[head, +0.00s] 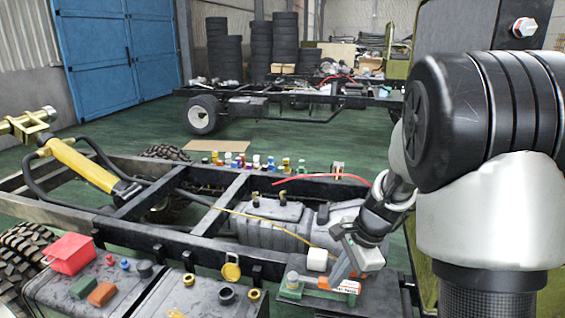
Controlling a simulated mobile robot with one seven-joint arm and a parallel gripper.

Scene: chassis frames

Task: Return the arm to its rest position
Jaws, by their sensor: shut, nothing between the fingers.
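My arm (490,190) stands large at the right side of the head view, with black and white links close to the camera. My gripper (345,268) hangs down at the lower middle right, above the near end of the dark chassis surface. It looks shut and empty, though its fingertips are small and partly merge with the things behind them. A small white block (317,259) is just left of it. A green and orange item (322,286) lies just below it; I cannot tell whether they touch.
A red bin (70,253), a green block (75,281) and a brown block (101,294) sit on the near grey box (140,300). The chassis frame (130,235) crosses the view.

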